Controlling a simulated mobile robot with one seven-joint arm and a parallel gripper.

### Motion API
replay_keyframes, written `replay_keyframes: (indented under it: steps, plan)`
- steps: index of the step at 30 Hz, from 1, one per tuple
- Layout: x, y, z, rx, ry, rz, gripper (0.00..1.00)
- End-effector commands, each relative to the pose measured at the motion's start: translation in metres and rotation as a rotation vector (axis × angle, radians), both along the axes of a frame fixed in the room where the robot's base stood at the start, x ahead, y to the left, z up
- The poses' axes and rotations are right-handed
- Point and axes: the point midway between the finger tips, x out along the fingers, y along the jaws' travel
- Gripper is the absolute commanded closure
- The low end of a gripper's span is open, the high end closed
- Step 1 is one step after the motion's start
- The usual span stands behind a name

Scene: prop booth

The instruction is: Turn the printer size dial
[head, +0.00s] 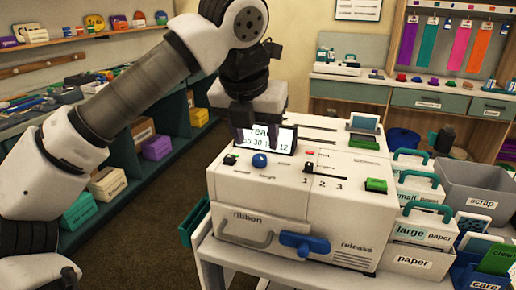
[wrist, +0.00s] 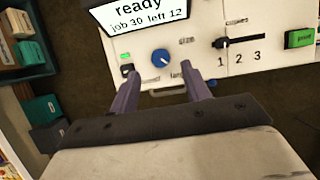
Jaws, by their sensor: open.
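The white printer (head: 300,200) stands on a pale cart. The size dial is a round blue knob (head: 260,160) on its sloped top panel, below the screen. In the wrist view the dial (wrist: 161,58) sits between the words "size" and "large", with a short pale mark on its face. My gripper (head: 258,140) is over the panel, in front of the screen, pointing down. In the wrist view my gripper (wrist: 162,75) is open and empty, with its two fingers apart on either side of the dial's line. The fingertips appear apart from the dial.
The screen (wrist: 139,14) reads "ready, job 30 left 12". A black slider (wrist: 221,43) marked 1 2 3 and a green button (wrist: 299,38) are right of the dial; a small switch (wrist: 126,70) is left. A blue release lever (head: 304,243) sticks out in front. Paper boxes (head: 420,262) stand right.

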Motion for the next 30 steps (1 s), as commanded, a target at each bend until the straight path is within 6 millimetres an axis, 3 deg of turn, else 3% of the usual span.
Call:
replay_keyframes:
  steps: [6, 12, 26, 30]
  plan:
    - [-0.019, 0.006, 0.048, 0.001, -0.003, 0.003, 0.53]
    - [-0.030, 0.009, 0.075, 0.001, 0.000, 0.001, 0.53]
    - [-0.033, 0.010, 0.084, -0.003, 0.000, -0.002, 0.53]
    - [-0.038, -0.005, 0.084, -0.082, -0.021, -0.093, 0.53]
